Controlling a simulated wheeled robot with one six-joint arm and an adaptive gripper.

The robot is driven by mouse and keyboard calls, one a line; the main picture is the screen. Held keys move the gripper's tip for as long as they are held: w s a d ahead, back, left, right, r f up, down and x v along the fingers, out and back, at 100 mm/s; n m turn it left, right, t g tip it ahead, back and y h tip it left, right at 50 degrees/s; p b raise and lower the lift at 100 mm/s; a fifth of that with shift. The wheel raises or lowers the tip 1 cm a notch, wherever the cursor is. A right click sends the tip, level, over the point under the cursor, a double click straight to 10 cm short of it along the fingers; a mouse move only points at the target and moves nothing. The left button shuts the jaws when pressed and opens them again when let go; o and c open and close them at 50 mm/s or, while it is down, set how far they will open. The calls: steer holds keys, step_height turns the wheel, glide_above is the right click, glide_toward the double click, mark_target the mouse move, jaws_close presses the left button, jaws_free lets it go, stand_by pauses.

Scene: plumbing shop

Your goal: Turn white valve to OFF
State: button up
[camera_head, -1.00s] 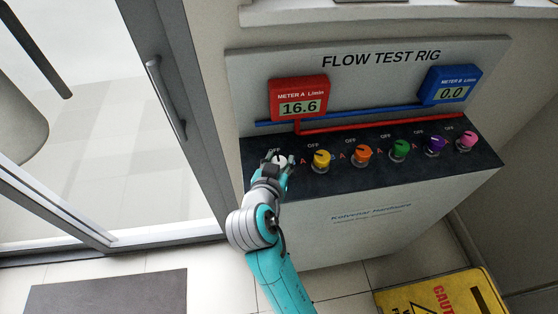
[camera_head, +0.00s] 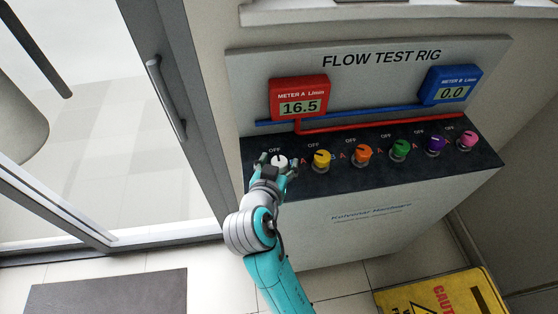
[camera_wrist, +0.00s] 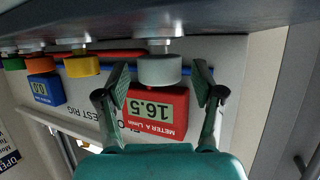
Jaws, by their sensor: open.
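The white valve (camera_head: 280,160) is the leftmost knob on the dark bench top, just below an OFF label. A small dark mark shows on it, but I cannot tell clearly which way it points. My gripper (camera_head: 277,167) is open, with one finger on each side of the white valve. In the wrist view, the white valve (camera_wrist: 160,69) sits between the two spread fingers, with a visible gap on each side. Meter A (camera_head: 299,99) is red and reads 16.5.
Yellow (camera_head: 321,159), orange (camera_head: 364,154), green, purple and pink valves stand in a row to the right. The blue meter B (camera_head: 451,86) reads 0.0. A glass door (camera_head: 95,130) is at the left. A yellow caution sign (camera_head: 440,294) lies at the lower right.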

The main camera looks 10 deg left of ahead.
steer(key=v, duration=1.1)
steer(key=shift+s, duration=0.15)
